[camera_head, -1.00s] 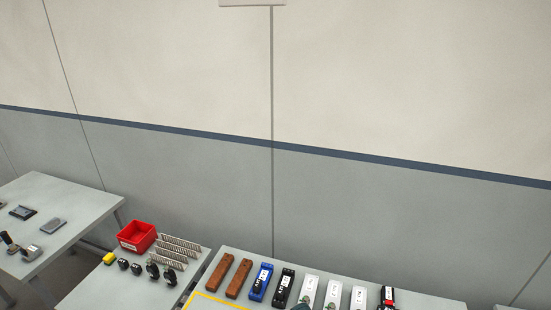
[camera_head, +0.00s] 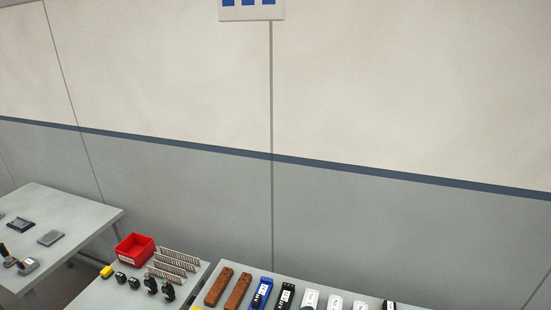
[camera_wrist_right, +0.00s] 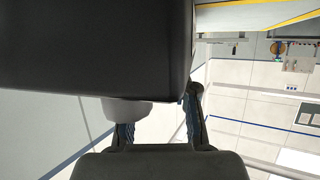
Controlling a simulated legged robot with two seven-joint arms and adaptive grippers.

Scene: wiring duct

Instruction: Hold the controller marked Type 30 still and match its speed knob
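In the head view a row of controllers stands along the near table, cut by the lower picture edge. I see a blue one (camera_head: 261,291), a black one (camera_head: 285,294), several white ones (camera_head: 334,301) and a dark one (camera_head: 389,305) at the right end. Their labels are too small to read, so I cannot tell which is Type 30. The knobs are not clear. My right gripper (camera_wrist_right: 160,112) shows in the right wrist view with its fingers apart and pale wall between them. A large dark shape covers the upper left there and hides one fingertip. My left gripper is in neither view.
Two brown blocks (camera_head: 228,288) lie left of the controllers. A red bin (camera_head: 134,249), metal combs (camera_head: 175,262), a yellow item (camera_head: 107,271) and small black parts (camera_head: 133,283) sit on the table to the left. Another grey table (camera_head: 60,215) stands further left.

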